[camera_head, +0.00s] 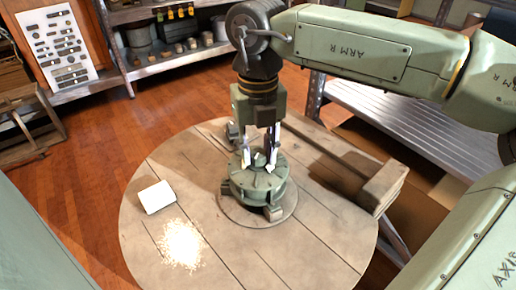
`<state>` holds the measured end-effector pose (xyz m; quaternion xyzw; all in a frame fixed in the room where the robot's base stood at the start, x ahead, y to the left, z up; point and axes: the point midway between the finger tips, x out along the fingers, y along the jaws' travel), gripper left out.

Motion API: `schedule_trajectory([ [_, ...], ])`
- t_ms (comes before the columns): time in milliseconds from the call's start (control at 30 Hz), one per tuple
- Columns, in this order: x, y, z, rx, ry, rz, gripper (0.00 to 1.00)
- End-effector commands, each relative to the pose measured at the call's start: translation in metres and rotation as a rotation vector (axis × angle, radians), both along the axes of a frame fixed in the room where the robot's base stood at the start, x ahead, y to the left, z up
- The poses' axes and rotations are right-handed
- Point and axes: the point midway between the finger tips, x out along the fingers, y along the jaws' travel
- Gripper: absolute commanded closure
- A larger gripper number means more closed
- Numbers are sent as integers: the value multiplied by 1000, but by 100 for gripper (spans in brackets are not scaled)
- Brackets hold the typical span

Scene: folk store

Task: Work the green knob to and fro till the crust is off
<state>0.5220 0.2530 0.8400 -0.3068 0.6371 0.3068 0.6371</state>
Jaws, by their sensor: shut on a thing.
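A round green fixture with a ridged top, the green knob (259,183), stands on a round base plate (230,213) near the middle of the wooden table. My gripper (260,160) points straight down over it. Its fingers are shut on the top of the knob, and they hide part of that top. Small pale bits show around the fingers; I cannot tell whether they are crust.
The round wooden table (310,250) also holds a white block (157,197) and a pile of pale crumbs (181,244) at the left front. A wooden block (383,187) is at the right edge. Shelves (170,60) stand behind, and a metal bench (400,110) is at the right.

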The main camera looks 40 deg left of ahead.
Motion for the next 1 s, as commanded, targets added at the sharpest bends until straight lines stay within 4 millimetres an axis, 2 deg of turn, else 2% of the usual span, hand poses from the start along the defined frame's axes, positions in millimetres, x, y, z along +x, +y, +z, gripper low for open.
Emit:
schedule_trajectory([
  [67,1,0,0,1,-1,0,99],
  [100,1,0,0,1,-1,0,70],
  [400,0,0,0,0,0,1,50],
  [767,0,0,4,0,-1,1,50],
  [867,0,1,16,2,-2,1,50],
  [1000,1,1,45,2,-4,-1,50],
])
